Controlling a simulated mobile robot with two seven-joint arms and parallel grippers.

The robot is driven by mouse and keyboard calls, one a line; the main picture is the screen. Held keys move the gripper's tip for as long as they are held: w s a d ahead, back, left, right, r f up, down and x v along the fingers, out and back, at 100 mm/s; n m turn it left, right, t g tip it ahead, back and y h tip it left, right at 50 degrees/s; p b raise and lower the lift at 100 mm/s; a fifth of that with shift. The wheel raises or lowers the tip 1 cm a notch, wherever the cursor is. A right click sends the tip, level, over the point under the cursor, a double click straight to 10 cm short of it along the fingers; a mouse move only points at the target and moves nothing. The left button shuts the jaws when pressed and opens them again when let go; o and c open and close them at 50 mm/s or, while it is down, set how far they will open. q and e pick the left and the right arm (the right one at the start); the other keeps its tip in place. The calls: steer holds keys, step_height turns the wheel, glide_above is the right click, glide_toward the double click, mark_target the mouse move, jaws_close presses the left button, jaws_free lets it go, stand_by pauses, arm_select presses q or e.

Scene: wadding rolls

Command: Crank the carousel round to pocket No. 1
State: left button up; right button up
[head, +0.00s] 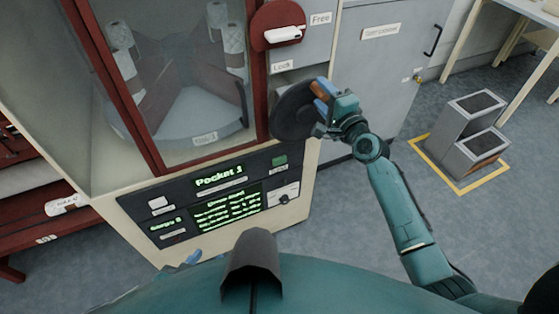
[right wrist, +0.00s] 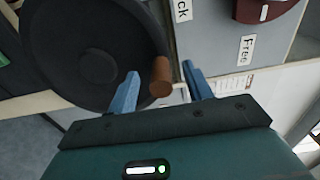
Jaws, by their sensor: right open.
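The carousel (head: 205,120) stands behind the glass of the cabinet and carries white rolls between brown dividers; the small label on its front edge is too blurred to read surely. The display (head: 219,176) below reads "Pocket 1". The black crank wheel (head: 288,116) is on the cabinet's right side, with a brown handle (head: 320,90) at its rim. My right gripper (right wrist: 162,88) is open, its blue fingers on either side of the brown handle (right wrist: 160,76), with visible gaps. Blue fingertips of my left gripper (head: 186,260) show low in the head view; the rest is hidden.
A red lock plate with a white lever (head: 284,34) sits above the wheel, between "Free" and "Lock" labels; the lever points towards "Free". A control panel (head: 282,194) fronts the cabinet. Grey boxes (head: 470,140) stand on the floor inside yellow tape at the right.

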stand_by(0.4)
steer(key=shift+p+v, duration=0.7)
steer(key=shift+v, duration=1.6)
arm_select(q)
steer(key=shift+r, duration=0.95)
arm_select(e)
steer(key=v, duration=0.5)
steer(key=shift+s+r, duration=0.15)
steer(key=shift+s, duration=0.05)
arm_select(q)
steer(key=shift+s+a+f+g+p, duration=0.25)
steer(key=shift+a+f+g+p, duration=0.15)
steer(key=shift+p, duration=0.55)
arm_select(e)
steer(key=s+a+f+n+g+h, duration=0.1)
steer(key=s+a+f+n+g, duration=0.1)
steer(key=s+f+n, duration=0.5)
steer(key=s+a+f+n+g+h, duration=0.1)
steer(key=s+f+n+g, duration=0.3)
steer(key=s, duration=1.2)
step_height(320, 180, down, 4)
steer(key=a+n, duration=0.1)
steer(key=n, duration=0.5)
steer(key=shift+h, duration=0.4)
